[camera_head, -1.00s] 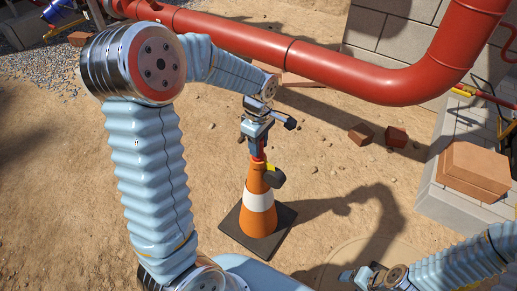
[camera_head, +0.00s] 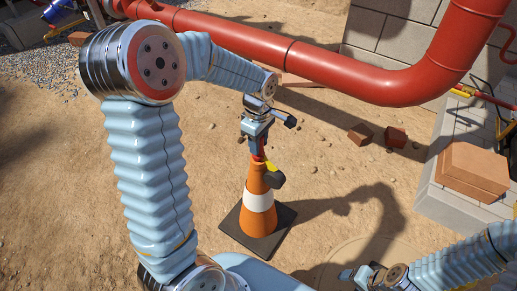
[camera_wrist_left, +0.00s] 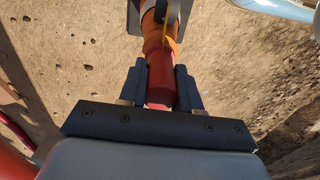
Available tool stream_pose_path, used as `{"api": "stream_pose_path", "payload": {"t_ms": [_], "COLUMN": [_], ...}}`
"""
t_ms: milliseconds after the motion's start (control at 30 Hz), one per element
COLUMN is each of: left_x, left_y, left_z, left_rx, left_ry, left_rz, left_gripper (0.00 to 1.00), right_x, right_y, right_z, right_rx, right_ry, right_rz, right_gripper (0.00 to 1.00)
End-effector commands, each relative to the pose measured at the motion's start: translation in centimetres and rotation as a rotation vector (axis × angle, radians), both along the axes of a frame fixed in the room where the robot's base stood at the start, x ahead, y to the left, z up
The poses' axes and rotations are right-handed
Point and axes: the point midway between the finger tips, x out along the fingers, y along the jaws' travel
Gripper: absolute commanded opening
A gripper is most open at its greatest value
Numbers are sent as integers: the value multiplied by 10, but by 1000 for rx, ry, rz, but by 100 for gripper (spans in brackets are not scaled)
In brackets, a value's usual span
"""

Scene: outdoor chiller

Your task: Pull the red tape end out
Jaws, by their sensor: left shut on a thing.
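An orange and white traffic cone (camera_head: 259,203) stands upright on its black square base (camera_head: 229,224). A black and yellow tape head (camera_head: 275,178) sits at the cone's top. The red tape end (camera_head: 259,156) shows just above the cone. My left gripper (camera_head: 257,146) points down over it. In the left wrist view, my left gripper (camera_wrist_left: 160,88) has its two fingers on either side of the red tape end (camera_wrist_left: 161,78), shut on it. The orange cone lies just beyond the fingertips. My right gripper (camera_head: 348,276) is low at the right, away from the cone; its jaws are too small to read.
A large red pipe (camera_head: 330,70) runs across the back and bends up at the right. Bricks (camera_head: 396,137) lie on the sand at the right. A block ledge (camera_head: 450,208) with a brown slab (camera_head: 475,170) is at the right edge. Sand left of the cone is clear.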

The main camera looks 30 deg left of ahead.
Motion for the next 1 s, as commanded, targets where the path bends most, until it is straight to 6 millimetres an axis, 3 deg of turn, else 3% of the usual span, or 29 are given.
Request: {"api": "stream_pose_path", "payload": {"t_ms": [167, 733, 1000], "left_x": [0, 0, 0], "left_y": [0, 0, 1], "left_z": [5, 51, 54], "left_rx": [0, 0, 0], "left_ry": [-1, 0, 0], "left_rz": [0, 1, 1], "left_gripper": [0, 0, 0], "right_x": [0, 0, 0], "right_y": [0, 0, 0], "right_z": [4, 40, 42], "right_rx": [0, 0, 0], "right_ry": [0, 0, 0], "right_rz": [0, 0, 0], "right_gripper": [60, 60, 60]}}
